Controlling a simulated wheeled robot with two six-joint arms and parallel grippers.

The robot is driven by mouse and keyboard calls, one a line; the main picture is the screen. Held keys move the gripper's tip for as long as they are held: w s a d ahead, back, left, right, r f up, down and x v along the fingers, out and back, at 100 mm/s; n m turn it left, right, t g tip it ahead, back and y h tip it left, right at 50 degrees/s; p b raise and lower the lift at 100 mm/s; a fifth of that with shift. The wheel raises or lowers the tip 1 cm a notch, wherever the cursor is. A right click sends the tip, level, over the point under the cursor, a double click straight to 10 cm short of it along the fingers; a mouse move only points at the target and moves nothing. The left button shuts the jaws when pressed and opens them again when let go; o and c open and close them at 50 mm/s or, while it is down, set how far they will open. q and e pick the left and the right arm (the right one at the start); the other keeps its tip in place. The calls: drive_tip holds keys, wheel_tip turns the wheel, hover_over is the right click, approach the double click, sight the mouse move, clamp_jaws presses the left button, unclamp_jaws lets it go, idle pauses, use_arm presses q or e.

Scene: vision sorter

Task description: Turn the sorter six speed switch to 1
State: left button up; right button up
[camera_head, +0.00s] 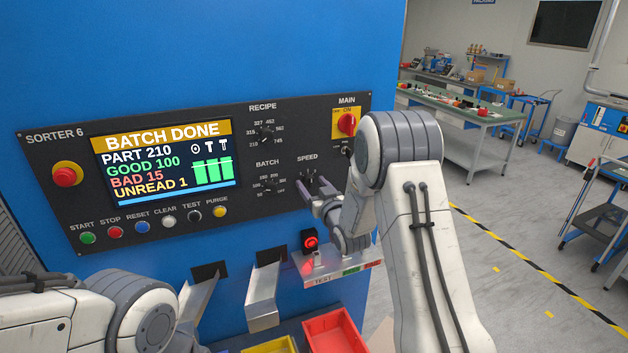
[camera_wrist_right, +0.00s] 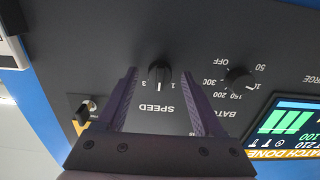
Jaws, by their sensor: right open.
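The sorter six panel (camera_head: 50,150) is a dark plate on a blue cabinet, with its SPEED switch, a small black knob, at the right, largely hidden behind my gripper in the head view. In the right wrist view the speed switch (camera_wrist_right: 158,74) shows upside down, above the word SPEED, with number marks beside it. I cannot surely tell which number it points to. My right gripper (camera_head: 308,186) is open, its fingers one on each side of the switch with gaps between, as the right wrist view (camera_wrist_right: 159,82) shows. My left gripper is out of view.
The BATCH knob (camera_wrist_right: 238,80) sits beside one finger, and the RECIPE knob (camera_head: 266,134) is higher up. The red MAIN switch (camera_head: 346,124) is at the upper right. Below are metal chutes (camera_head: 265,290), a red tray (camera_head: 334,333) and a red-lit button (camera_head: 310,242).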

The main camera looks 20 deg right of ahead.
drive_tip(key=shift+w, duration=0.1)
clamp_jaws()
drive_tip(key=shift+f+n+b, duration=0.2)
drive_tip(key=shift+n+b, duration=0.1)
drive_tip(key=shift+b, duration=0.45)
drive_tip(key=n+b, duration=0.7)
drive_tip(key=b, duration=0.5)
drive_tip(key=shift+r+n+b, duration=0.1)
drive_tip(key=shift+n+b, duration=0.6)
drive_tip(key=shift+b, duration=0.35)
unclamp_jaws()
